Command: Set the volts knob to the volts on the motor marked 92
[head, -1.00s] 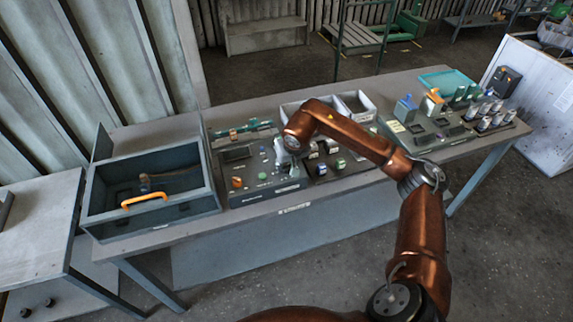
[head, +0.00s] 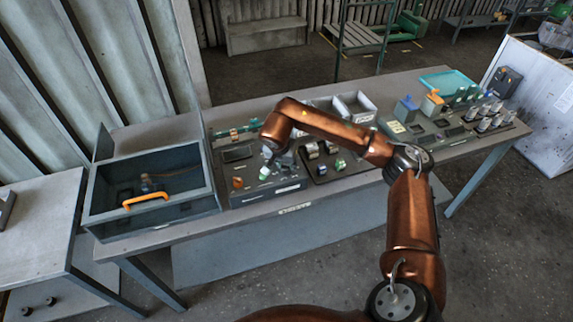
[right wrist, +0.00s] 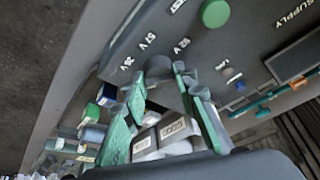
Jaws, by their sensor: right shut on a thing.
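My right gripper (head: 267,165) is over the grey supply panel (head: 262,198) on the bench. In the right wrist view its green-padded fingers (right wrist: 170,92) are shut on the volts knob, which is mostly hidden between the tips. White volts marks lie around the fingertips on the panel; I cannot tell the knob's setting. Small motors (head: 340,164) with coloured parts stand on the dark mat to the right of the panel. Pale labelled blocks (right wrist: 172,130) show beyond the fingers, but I cannot tell which is marked 92. My left gripper is out of view.
The panel also has a green button (right wrist: 215,13) and an orange knob (head: 238,183). An open grey box (head: 190,205) with an orange handle (head: 145,200) stands left. Pale bins (head: 355,106) are behind; a station with several fixtures (head: 440,135) is at right.

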